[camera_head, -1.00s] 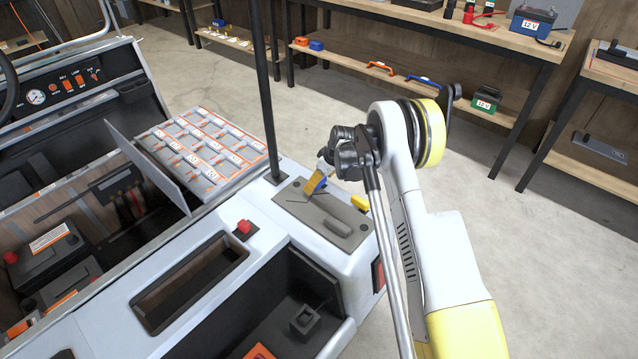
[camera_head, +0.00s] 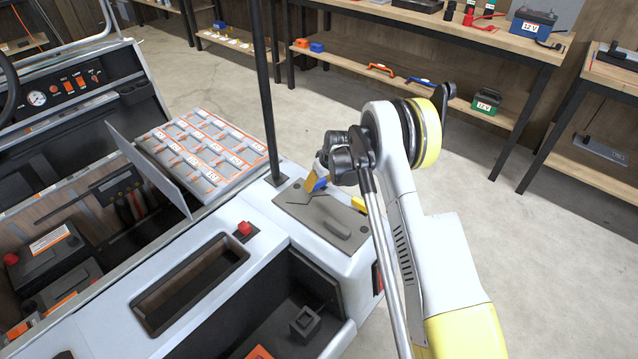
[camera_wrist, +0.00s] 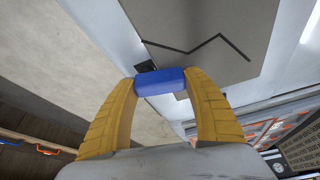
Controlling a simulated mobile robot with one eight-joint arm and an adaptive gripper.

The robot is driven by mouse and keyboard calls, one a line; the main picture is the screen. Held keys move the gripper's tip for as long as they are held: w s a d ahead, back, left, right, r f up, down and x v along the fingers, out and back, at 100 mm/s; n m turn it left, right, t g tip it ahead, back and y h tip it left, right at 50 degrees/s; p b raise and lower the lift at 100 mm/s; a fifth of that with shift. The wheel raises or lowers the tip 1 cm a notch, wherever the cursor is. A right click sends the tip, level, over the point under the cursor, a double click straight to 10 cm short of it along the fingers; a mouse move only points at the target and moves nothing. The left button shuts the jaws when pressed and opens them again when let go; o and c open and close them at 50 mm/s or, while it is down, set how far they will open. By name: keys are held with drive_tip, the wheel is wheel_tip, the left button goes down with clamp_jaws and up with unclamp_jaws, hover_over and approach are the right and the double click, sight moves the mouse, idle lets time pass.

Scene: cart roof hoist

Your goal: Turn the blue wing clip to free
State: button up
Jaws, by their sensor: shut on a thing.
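The blue wing clip (camera_wrist: 161,82) shows in the wrist view between the two yellow fingers of my gripper (camera_wrist: 163,80). The fingers are shut on it, one at each end. In the head view a small part of the blue clip (camera_head: 320,185) shows beside a yellow finger (camera_head: 311,184), at the far edge of a grey plate on the cart's corner. The plate (camera_head: 309,214) carries a dark bent line and a raised grey grip. My wrist hides much of the clip in the head view, and its seat is not clear.
A yellow piece (camera_head: 358,203) lies at the plate's right edge, partly behind my arm. A black post (camera_head: 266,100) rises close left of the clip. A red button (camera_head: 244,227) and an open slot (camera_head: 190,283) are on the cart top. A workbench (camera_head: 440,30) stands behind.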

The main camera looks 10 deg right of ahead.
drive_tip(key=m, duration=0.1)
drive_tip(key=m+h, duration=0.1)
drive_tip(key=m, duration=0.1)
drive_tip(key=shift+w+a+m+t, duration=0.15)
drive_tip(key=shift+w+m+t, duration=0.15)
drive_tip(key=shift+m, duration=0.1)
drive_tip(key=m+h, duration=0.1)
drive_tip(key=m, duration=0.1)
drive_tip(key=m+h, duration=0.1)
drive_tip(key=m, duration=0.1)
drive_tip(key=shift+w, duration=0.3)
drive_tip(key=m, duration=0.2)
drive_tip(key=m+g+h, duration=0.1)
drive_tip(key=m, duration=0.1)
drive_tip(key=shift+w+d, duration=0.2)
drive_tip(key=shift+w+d+m+g+h, duration=0.15)
drive_tip(key=shift+m+h, duration=0.25)
drive_tip(key=shift+m, duration=0.5)
drive_tip(key=shift+w+d+m+g+h, duration=0.1)
drive_tip(key=shift+m+g+h, duration=0.25)
drive_tip(key=shift+m, duration=0.55)
drive_tip(key=o, duration=1.2)
drive_tip(key=v, duration=1.2)
